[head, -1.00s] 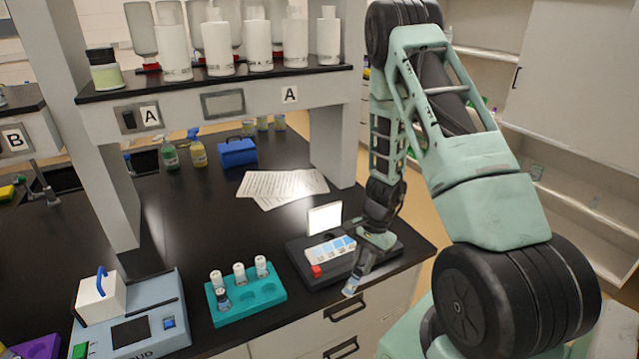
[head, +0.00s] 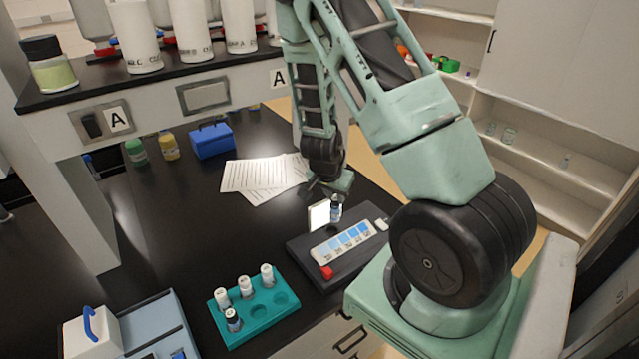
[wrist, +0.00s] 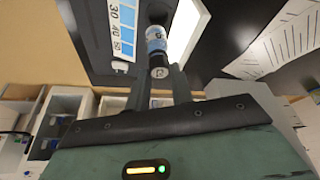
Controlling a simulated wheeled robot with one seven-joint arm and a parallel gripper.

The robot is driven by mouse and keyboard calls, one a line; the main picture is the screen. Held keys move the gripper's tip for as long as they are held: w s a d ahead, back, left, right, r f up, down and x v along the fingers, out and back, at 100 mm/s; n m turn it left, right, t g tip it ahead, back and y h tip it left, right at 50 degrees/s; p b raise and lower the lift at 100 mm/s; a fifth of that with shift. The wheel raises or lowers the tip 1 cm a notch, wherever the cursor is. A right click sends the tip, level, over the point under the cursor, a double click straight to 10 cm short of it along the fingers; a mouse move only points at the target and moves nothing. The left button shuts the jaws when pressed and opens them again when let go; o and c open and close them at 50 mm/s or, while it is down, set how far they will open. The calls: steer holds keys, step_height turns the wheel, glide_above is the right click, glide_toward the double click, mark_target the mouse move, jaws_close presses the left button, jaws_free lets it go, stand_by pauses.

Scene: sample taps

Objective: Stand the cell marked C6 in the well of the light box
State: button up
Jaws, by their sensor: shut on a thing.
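My gripper (head: 334,198) is shut on a small cell (head: 336,212) with a dark cap and a blue-and-white label. In the wrist view the cell (wrist: 156,38) shows between the fingers, its cap towards me; I cannot read its mark surely. The light box (head: 303,249) is a dark base with an upright lit panel (head: 318,215), a chart strip of blue patches (head: 344,242) and a red button (head: 327,272). The cell is roughly upright beside the lit panel. Its lower end and the well are not clear, so I cannot tell whether it is inside.
A teal rack (head: 252,317) left of the light box holds several vials, one dark-capped, and has empty holes. A small white object (head: 382,224) lies at the box's right end. Papers (head: 262,174) lie behind. A grey-blue instrument (head: 150,320) stands at front left.

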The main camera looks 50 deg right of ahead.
mark_target(331, 208)
steer(key=shift+w, duration=0.4)
steer(key=shift+f+b, duration=2.25)
steer(key=shift+f+b, duration=0.55)
steer(key=shift+f, duration=0.15)
steer(key=shift+f+b, duration=0.5)
steer(key=shift+f, duration=0.05)
steer(key=o, duration=0.9)
steer(key=shift+o, duration=0.2)
steer(key=shift+r, duration=0.1)
